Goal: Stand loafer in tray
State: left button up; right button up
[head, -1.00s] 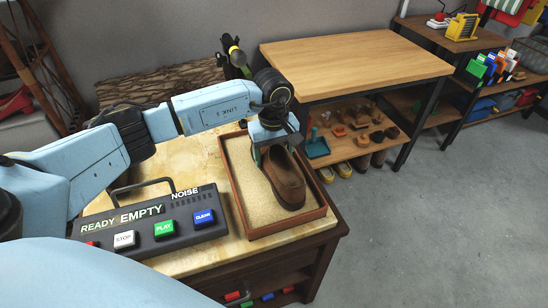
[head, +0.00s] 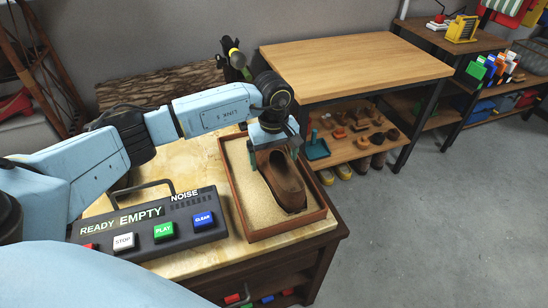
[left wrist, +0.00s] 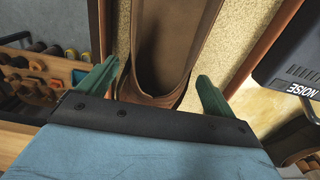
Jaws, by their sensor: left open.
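The brown loafer (head: 284,182) sits sole down in the sand-coloured tray (head: 232,205) with the reddish-brown rim. Its heel end is toward my left gripper and its toe toward the front of the tray. My left gripper (head: 272,150) is open at the heel end, its green fingers one on each side of the shoe. The left wrist view shows the loafer's opening (left wrist: 172,50) between the two spread fingers (left wrist: 158,88), with gaps between fingers and leather. My right gripper is not in view.
A control box (head: 150,226) with coloured buttons stands left of the tray on the same table. Clear floor (head: 440,220) lies to the right.

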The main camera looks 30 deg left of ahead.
aim_at(274, 153)
pick_arm(q)
notch_tip(274, 153, up, 11)
jog(key=p, duration=0.1)
jog(key=shift+p, duration=0.35)
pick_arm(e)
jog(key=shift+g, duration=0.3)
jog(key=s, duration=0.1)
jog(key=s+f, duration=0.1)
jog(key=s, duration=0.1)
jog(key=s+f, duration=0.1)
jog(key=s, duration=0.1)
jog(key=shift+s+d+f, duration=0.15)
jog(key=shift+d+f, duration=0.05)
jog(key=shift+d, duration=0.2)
